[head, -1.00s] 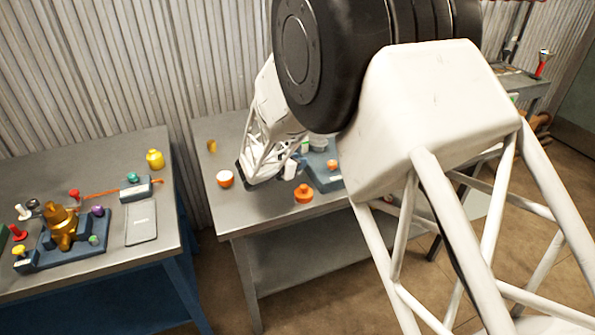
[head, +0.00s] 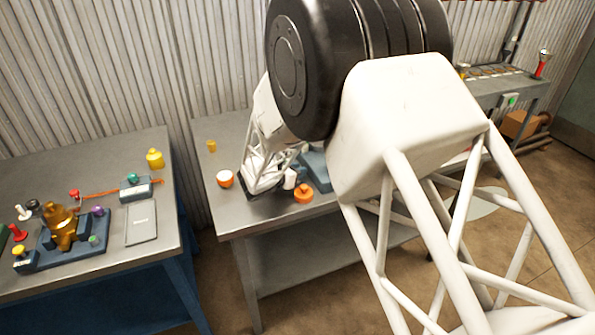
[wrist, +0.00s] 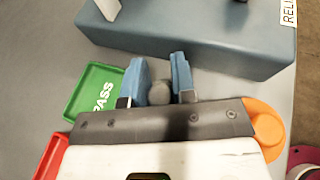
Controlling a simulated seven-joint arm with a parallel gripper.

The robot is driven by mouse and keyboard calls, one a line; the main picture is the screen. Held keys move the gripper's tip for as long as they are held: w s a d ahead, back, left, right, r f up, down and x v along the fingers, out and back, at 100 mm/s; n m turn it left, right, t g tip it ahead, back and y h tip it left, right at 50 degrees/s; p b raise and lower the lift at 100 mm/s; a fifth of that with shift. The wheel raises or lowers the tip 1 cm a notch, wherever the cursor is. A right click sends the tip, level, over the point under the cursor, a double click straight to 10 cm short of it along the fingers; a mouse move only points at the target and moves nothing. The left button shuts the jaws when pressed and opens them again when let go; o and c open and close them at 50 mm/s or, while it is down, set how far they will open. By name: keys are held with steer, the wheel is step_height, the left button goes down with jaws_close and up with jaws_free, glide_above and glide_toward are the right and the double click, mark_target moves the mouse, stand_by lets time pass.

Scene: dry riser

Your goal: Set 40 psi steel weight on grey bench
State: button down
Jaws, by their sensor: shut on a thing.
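A small round grey thing (wrist: 160,91), which looks like the steel weight, sits between the two blue fingers of my gripper (wrist: 160,66). The fingers are shut on it, and no marking on it is readable. In the head view my gripper is low over the grey bench (head: 232,213), and its jaws are hidden by my own arm. Bare bench top (wrist: 50,95) shows around the fingers in the wrist view. I cannot tell whether the weight touches the bench.
A blue-grey block (wrist: 190,35) stands just beyond the fingers. A green PASS tray (wrist: 95,93) and a red one (wrist: 50,158) lie left. An orange knobbed piece (head: 304,193), orange-and-white cup (head: 225,178) and yellow piece (head: 211,146) stand on the bench. Its front-left is clear.

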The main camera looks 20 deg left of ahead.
steer(key=c, duration=0.9)
jaws_free()
steer(key=shift+f, duration=0.1)
steer(key=shift+c, duration=0.2)
steer(key=shift+s+r, duration=0.15)
steer(key=shift+r, duration=0.05)
steer(key=v, duration=1.1)
steer(key=shift+s+a+r, duration=0.1)
steer(key=shift+s+a, duration=0.05)
steer(key=shift+s, duration=0.2)
